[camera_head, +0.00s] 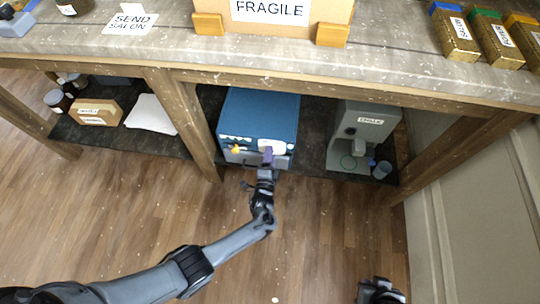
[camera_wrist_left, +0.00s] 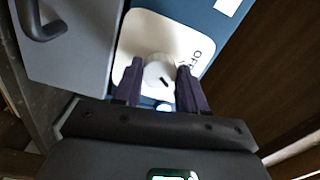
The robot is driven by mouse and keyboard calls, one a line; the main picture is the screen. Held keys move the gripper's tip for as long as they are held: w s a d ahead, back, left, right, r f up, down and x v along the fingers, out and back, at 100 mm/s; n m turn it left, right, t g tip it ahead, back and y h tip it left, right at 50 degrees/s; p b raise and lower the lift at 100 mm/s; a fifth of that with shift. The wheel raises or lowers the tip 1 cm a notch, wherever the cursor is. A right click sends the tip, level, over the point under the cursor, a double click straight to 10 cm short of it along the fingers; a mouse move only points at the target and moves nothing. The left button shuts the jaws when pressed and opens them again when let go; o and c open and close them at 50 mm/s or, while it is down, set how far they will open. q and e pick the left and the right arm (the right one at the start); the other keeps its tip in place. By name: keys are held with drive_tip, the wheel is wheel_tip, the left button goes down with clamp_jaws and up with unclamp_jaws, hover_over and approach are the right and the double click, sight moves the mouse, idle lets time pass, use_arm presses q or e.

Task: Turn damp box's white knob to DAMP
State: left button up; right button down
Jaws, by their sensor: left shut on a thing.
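The damp box (camera_head: 262,108) is a blue box on the lower shelf, its front facing me. A white plate (camera_wrist_left: 137,37) on its front carries the round white knob (camera_wrist_left: 157,69), which has a short dark mark. Printed letters (camera_wrist_left: 190,60) beside the knob are partly covered by a finger and I cannot read them surely. My left gripper (camera_wrist_left: 160,86), also at the box front in the head view (camera_head: 267,158), has its purple fingers on both sides of the knob and is shut on it. My right gripper (camera_head: 381,291) is at the bottom edge, away from the box; its jaws are unclear.
A grey door with a handle (camera_wrist_left: 42,22) is beside the plate. A grey machine (camera_head: 362,135) and a small cup (camera_head: 382,170) stand to the right on the shelf. Wooden posts (camera_head: 185,120) flank the bay. The floor in front is clear.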

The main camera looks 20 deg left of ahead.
use_arm(q)
drive_tip(key=shift+m, duration=0.3)
drive_tip(key=o, duration=1.1)
drive_tip(key=shift+c, duration=0.2)
drive_tip(key=p+v, duration=0.4)
drive_tip(key=v, duration=0.6)
drive_tip(key=shift+s, duration=0.4)
